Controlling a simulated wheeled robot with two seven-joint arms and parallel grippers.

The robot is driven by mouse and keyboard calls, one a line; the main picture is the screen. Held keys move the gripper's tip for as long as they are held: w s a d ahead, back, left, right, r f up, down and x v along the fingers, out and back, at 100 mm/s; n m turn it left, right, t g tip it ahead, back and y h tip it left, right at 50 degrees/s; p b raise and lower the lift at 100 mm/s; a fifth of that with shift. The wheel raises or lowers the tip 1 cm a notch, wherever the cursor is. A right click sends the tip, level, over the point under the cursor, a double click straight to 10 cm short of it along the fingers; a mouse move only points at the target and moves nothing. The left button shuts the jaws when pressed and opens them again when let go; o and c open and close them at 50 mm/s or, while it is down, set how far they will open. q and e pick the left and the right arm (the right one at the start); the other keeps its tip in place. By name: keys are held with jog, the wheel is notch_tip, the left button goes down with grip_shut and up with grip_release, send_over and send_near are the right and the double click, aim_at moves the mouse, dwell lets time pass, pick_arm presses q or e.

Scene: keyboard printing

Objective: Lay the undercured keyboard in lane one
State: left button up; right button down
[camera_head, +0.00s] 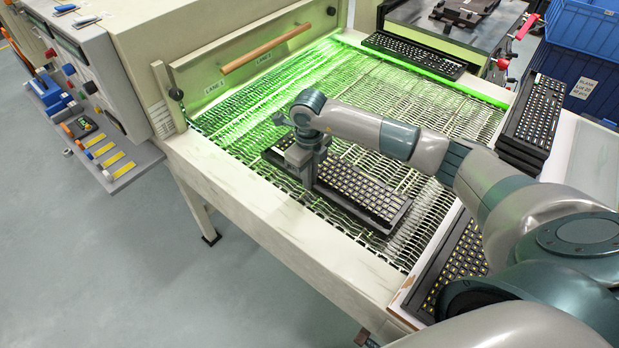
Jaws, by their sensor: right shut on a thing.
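A black keyboard (367,197) with pale key legends lies over the wire mesh belt (425,120), on its near half, slanting from upper left to lower right. My right gripper (301,168) points down and is shut on the keyboard's near long edge, left of its middle. The gripper and wrist hide part of its left end. I cannot tell whether the keyboard touches the belt or hangs just above it. My left gripper is not in view.
Green light glows at the oven mouth, below a wooden handle (266,48). Blue bins (584,35) stand back right.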

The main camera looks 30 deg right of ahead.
jog(key=shift+f, duration=0.1)
jog(key=c, duration=1.8)
grip_release()
jog(key=shift+r+p, duration=1.85)
jog(key=shift+r, duration=1.65)
jog(key=shift+a, duration=0.1)
